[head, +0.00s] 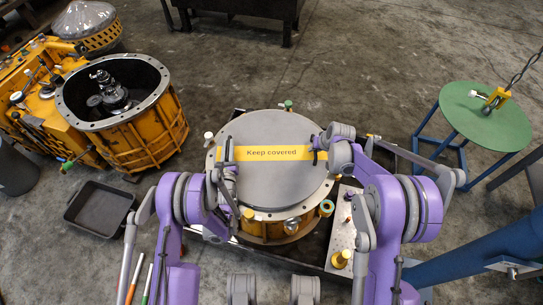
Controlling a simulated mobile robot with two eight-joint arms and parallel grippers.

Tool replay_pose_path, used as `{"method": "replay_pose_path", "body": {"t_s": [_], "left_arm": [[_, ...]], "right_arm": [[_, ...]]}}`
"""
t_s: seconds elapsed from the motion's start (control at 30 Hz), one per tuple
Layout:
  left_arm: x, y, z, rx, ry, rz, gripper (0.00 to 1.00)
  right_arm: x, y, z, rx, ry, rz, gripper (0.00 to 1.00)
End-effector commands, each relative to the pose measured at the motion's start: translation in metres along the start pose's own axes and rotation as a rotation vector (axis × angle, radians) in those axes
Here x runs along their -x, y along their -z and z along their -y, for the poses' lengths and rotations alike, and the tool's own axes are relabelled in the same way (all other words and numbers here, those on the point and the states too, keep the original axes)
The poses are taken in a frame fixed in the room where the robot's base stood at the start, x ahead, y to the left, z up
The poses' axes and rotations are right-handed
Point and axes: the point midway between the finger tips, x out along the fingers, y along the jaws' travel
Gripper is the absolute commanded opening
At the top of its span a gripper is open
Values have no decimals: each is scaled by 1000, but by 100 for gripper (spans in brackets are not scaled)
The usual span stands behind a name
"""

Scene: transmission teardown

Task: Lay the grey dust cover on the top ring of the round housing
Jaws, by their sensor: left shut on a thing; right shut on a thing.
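The grey dust cover (272,183) is a flat disc with a yellow "Keep covered" band across it. It is over the round housing (265,229), a yellow-orange drum in the middle of the head view. The cover hides most of the housing's top ring (211,160); a strip of ring shows at the left and lower edges. I cannot tell whether the cover touches the ring or hangs just above it. My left gripper (226,153) is shut on the cover at the band's left end. My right gripper (319,150) is shut on it at the right end.
A large open yellow housing (145,130) stands at the upper left. A black tray (100,208) lies on the floor at left. A metal plate with small parts (342,225) is right of the round housing. A green round table (488,125) stands at the right.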

Motion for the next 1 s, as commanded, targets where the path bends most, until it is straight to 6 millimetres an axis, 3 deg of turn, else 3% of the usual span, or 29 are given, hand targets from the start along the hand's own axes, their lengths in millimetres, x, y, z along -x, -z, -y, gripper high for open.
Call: {"method": "replay_pose_path", "body": {"t_s": [0.03,0.23,0.27,0.4,1.0], "left_arm": [[0,3,4,2,7,0,0],[0,12,3,2,7,0,0],[0,13,3,2,7,-2,23],[0,12,1,2,5,-2,48],[0,6,0,0,1,0,50]], "right_arm": [[-3,-2,7,2,11,4,0],[-12,-6,5,2,11,4,0],[-12,-6,5,2,11,5,21],[-11,-6,4,2,9,3,46],[-11,-5,0,1,3,1,47]]}}
